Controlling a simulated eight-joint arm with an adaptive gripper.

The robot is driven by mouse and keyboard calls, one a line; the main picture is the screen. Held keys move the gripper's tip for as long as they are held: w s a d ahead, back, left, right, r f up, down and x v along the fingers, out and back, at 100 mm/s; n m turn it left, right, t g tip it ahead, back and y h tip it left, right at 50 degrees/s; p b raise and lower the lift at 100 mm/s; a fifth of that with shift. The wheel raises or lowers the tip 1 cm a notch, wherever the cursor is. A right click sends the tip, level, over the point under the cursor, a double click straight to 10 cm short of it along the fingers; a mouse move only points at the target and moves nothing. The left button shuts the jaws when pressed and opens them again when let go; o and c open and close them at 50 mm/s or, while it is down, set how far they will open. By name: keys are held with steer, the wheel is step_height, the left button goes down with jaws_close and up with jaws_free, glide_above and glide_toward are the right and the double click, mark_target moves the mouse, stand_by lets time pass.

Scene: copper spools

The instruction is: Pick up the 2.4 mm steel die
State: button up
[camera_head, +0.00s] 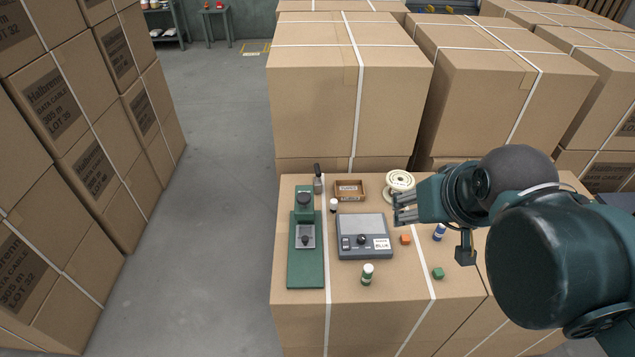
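I cannot pick out the 2.4 mm steel die for certain; no marking of that size is legible. A small brown tray (338,190) with a white label stands at the back of the carton top, and its contents are too small to make out. A small orange block (405,239) and a small green block (438,273) lie on the right side of the carton top. My gripper (398,208) reaches in from the right, its fingers pointing left, above the area between the grey device and the white spool. The gap between its fingers is unclear.
A green bench tool (305,270) stands left, a grey device (350,247) labelled BLUE in the middle. Stacked cartons (310,100) rise behind.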

steer(key=w+a+r+n+g, duration=0.2)
steer(key=w+a+r+n, duration=0.15)
steer(key=w+r, duration=0.4)
steer(key=n+g+p, duration=0.4)
steer(key=n+g, duration=0.1)
steer(key=n, duration=1.1)
glide_above(318, 168)
step_height(318, 168, down, 9)
step_height(318, 168, down, 23)
steer(key=shift+w+f, duration=0.1)
steer(key=shift+f, duration=0.55)
